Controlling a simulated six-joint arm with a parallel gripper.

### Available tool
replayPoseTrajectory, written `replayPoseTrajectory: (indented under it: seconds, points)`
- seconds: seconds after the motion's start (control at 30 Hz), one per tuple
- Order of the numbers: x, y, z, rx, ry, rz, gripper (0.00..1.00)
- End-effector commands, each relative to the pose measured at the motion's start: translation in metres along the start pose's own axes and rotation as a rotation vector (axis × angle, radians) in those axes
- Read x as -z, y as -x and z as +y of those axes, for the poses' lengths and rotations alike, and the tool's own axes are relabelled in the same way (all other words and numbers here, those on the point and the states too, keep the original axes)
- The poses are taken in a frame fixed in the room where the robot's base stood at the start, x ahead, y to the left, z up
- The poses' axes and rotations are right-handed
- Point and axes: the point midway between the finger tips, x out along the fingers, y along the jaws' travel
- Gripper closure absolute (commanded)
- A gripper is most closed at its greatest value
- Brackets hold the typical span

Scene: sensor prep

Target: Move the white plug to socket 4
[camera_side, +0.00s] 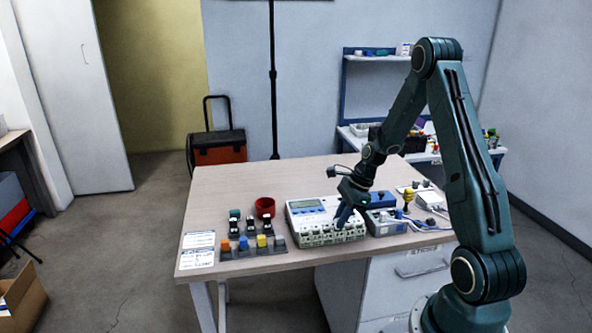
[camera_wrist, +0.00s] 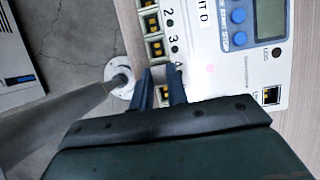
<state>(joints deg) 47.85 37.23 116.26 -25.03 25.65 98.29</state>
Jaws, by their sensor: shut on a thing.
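The meter unit (camera_side: 306,206) stands on the table with a row of numbered sockets along its front edge. My gripper (camera_side: 341,219) points down at this row, right of its middle. In the wrist view my two fingertips (camera_wrist: 161,78) lie beside the printed 4, over the socket row. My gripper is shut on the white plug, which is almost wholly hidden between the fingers. I cannot tell how deep the plug sits in socket 4. Sockets 2 and 3 (camera_wrist: 155,48) show clear of the fingers.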

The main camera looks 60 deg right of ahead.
Motion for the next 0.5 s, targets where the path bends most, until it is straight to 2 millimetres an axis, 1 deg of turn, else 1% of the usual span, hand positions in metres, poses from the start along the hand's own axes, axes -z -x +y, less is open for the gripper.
replayPoseTrajectory:
  seconds: [0.23, 0.27, 0.3, 0.37, 0.4, 0.5]
  points:
    - [0.0008, -0.0013, 0.0007, -0.002, -0.001, 0.001, 1.0]
    - [0.0008, -0.0013, 0.0007, -0.002, -0.001, 0.001, 0.83]
    - [0.0007, -0.0013, 0.0007, -0.002, -0.001, 0.001, 0.75]
    - [0.0007, -0.0012, 0.0006, -0.002, -0.001, 0.001, 0.63]
    - [0.0006, -0.0011, 0.0006, -0.002, -0.001, 0.001, 0.59]
    - [0.0005, -0.001, 0.0004, -0.001, -0.001, 0.0, 0.59]
